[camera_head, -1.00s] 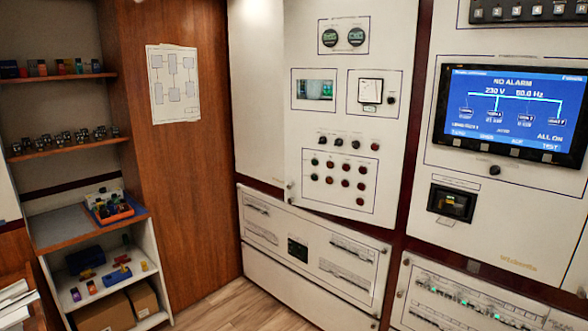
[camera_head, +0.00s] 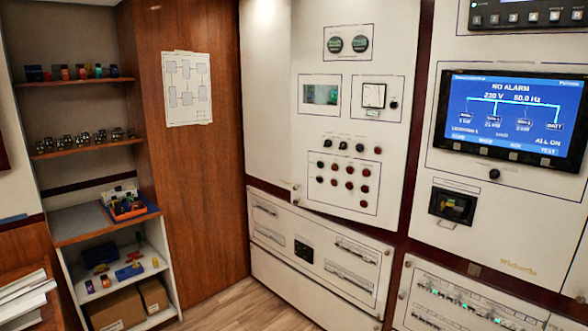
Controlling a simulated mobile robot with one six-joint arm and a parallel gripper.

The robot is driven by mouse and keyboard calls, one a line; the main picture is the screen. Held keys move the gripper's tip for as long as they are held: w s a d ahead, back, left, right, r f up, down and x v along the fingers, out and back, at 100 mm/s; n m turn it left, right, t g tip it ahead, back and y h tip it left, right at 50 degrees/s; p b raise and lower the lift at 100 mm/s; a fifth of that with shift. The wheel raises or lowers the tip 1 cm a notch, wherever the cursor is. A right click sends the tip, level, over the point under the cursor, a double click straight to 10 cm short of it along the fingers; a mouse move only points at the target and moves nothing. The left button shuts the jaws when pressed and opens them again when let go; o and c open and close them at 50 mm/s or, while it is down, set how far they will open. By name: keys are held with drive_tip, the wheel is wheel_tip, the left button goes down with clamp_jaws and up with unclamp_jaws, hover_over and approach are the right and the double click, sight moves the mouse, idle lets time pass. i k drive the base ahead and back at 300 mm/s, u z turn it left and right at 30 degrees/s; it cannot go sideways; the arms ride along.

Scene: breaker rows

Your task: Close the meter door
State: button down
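The meter door (camera_head: 312,225) is a tall white panel in the middle of the cabinet wall. It bears two round dark gauges (camera_head: 347,44), a small green-grey display (camera_head: 320,94), a square meter (camera_head: 373,95) and rows of dark and red buttons. A small knob (camera_head: 297,188) sits low on its left edge. That edge seems to stand a little out from the white surface to its left, with the lower corner overlapping the top of the panel below. I cannot tell exactly how wide the door stands. My gripper is not in view.
A lower white panel (camera_head: 270,237) is below the door. To the right is a cabinet with a blue screen (camera_head: 510,115). At left, open shelves (camera_head: 80,82) hold small parts and boxes, beside a brown wooden panel (camera_head: 205,190). Some wooden floor (camera_head: 235,308) is clear.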

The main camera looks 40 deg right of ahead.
sight(369, 49)
drive_tip(key=z, duration=1.05)
drive_tip(key=k, duration=0.15)
drive_tip(key=u, duration=2.9)
drive_tip(key=k, duration=0.2)
drive_tip(key=u, duration=1.9)
drive_tip(key=k, duration=0.6)
drive_tip(key=z, duration=0.05)
